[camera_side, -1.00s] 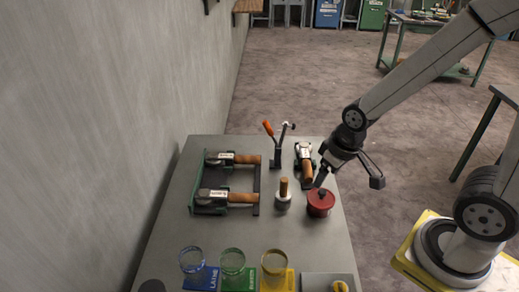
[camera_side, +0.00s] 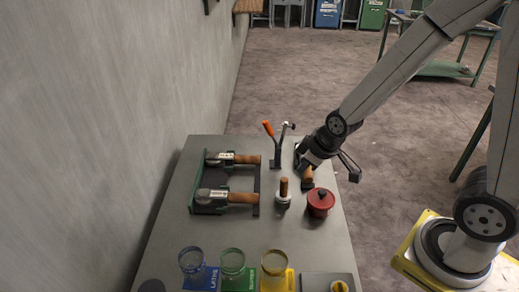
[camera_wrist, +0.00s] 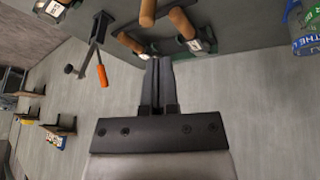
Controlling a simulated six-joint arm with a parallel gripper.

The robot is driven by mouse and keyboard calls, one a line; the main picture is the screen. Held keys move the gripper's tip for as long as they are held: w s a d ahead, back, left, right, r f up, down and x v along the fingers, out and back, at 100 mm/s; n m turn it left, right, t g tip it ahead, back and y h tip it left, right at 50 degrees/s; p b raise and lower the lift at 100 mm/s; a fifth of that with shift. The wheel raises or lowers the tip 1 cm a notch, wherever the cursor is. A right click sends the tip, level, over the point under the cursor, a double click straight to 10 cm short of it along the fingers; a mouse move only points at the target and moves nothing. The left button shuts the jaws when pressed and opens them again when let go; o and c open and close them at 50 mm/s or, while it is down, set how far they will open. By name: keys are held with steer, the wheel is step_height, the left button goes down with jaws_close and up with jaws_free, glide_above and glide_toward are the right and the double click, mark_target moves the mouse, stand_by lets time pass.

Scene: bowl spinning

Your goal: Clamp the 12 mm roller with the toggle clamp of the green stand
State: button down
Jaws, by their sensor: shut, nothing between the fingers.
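The toggle clamp (camera_side: 277,150), with an orange handle tilted up and left, stands at the back of the table. It also shows in the wrist view (camera_wrist: 101,72). Two rollers with wooden handles, one farther back (camera_side: 235,158) and one nearer (camera_side: 230,196), lie in a dark green frame (camera_side: 210,207) on the left. A third roller (camera_side: 307,178) lies right of the clamp, partly hidden by my gripper. I cannot read the size labels. My gripper (camera_side: 301,164) is shut and empty, right of the clamp; its closed fingers (camera_wrist: 156,62) show in the wrist view.
A red lidded pot (camera_side: 320,203) and a small upright wooden-handled piece (camera_side: 283,195) stand in front of my gripper. Several glass jars (camera_side: 233,262) with coloured cards and a grey tray (camera_side: 314,281) line the front. A wall bounds the left.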

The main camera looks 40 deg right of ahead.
steer(key=w+d+f+n+t+h, duration=0.1)
steer(key=w+f+n+t+h, duration=0.1)
steer(key=w+n+t, duration=0.2)
steer(key=w+d+f+n+t+h, duration=0.1)
steer(key=w+n+t, duration=0.4)
steer(key=w+n, duration=0.6)
steer(key=shift+w+d+f+t+h, duration=0.15)
steer(key=shift+d+f+t+h, duration=0.25)
steer(key=shift+f, duration=0.95)
steer(key=shift+w, duration=0.1)
steer(key=w+d, duration=0.5)
steer(key=w, duration=0.2)
steer(key=shift+w+d+f, duration=0.15)
steer(key=shift+d+f, duration=0.15)
